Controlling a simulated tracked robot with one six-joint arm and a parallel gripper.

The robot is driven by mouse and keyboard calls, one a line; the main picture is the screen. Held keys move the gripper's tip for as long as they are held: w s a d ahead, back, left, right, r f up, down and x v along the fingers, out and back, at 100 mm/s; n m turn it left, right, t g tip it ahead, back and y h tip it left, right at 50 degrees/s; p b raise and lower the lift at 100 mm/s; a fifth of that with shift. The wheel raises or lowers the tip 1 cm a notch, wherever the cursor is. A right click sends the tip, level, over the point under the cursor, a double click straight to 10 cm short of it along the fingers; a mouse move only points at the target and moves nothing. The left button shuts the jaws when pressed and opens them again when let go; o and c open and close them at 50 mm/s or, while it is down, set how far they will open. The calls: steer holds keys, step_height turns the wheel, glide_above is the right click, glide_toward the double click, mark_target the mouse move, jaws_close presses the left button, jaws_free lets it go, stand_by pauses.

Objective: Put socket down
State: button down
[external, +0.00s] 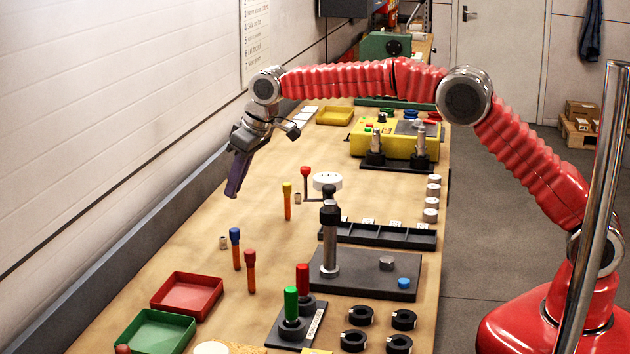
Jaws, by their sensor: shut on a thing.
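My gripper (236,181) hangs above the left side of the workbench, near the wall. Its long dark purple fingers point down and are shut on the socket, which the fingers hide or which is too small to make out. The gripper is apart from both and above the bench top.
Blue-topped (235,248), red-topped (250,270) and yellow-topped (287,200) tools stand upright. Red (187,294) and green (155,331) trays lie at the front left. A dark plate with a post (329,245) stands to the right. Bare bench lies below the gripper.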

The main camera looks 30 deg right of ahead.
step_height(320, 180, down, 5)
steer(key=shift+f, duration=0.1)
stand_by(0.3)
steer(key=shift+f, duration=1.85)
steer(key=shift+f, duration=0.1)
steer(key=c, duration=1.8)
jaws_free()
steer(key=shift+o, duration=0.2)
steer(key=v, duration=1.2)
